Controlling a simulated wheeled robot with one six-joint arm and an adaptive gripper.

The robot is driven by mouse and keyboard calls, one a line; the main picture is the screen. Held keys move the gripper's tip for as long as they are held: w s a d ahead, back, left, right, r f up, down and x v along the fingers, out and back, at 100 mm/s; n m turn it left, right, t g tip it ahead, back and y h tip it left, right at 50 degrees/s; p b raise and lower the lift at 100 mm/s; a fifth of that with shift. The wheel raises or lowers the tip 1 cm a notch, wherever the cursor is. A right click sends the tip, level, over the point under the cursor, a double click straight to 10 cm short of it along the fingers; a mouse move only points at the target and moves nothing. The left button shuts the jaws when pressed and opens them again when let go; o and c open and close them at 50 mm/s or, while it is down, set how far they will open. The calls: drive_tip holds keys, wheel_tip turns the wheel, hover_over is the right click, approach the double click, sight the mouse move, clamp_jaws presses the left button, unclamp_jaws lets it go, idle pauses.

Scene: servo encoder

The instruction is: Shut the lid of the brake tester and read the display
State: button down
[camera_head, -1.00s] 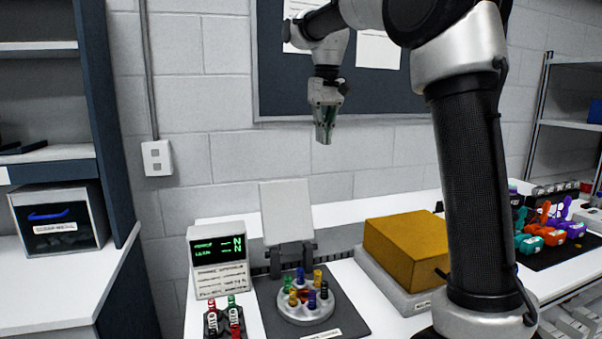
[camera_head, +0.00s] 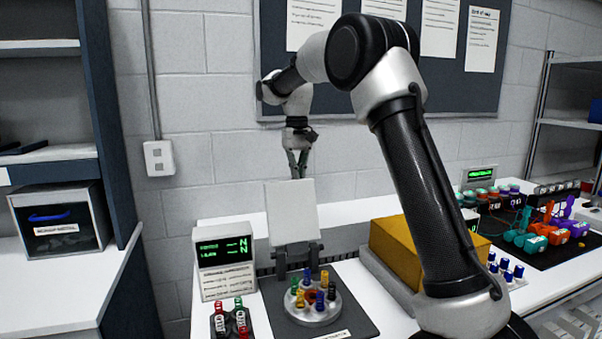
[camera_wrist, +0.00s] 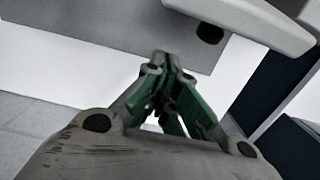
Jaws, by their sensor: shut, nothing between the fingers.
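The brake tester appears to be the low dark unit with a round grey plate (camera_head: 313,308) holding several coloured pegs. Its light grey lid (camera_head: 292,212) stands raised, leaning slightly, on dark hinge arms behind the plate. The display (camera_head: 224,250) stands to the left, with two green lines on black ending in dashes and "N"; the finer words are hard to read. My gripper (camera_head: 298,172) points down just above the lid's top edge, shut and empty. Contact with the lid cannot be told. In the wrist view its green-padded fingertips (camera_wrist: 165,65) meet.
Red and green pegs (camera_head: 232,322) stand in front of the display. A yellow box (camera_head: 392,246) on a grey base sits right of the tester, partly behind my arm. Coloured parts (camera_head: 545,232) crowd the right end. A dark shelf unit stands at left, a wall board behind.

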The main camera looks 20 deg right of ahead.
drive_tip(key=shift+s+r, duration=0.45)
drive_tip(key=shift+s, duration=0.35)
drive_tip(key=shift+s+r, duration=0.45)
drive_tip(key=shift+s, duration=0.3)
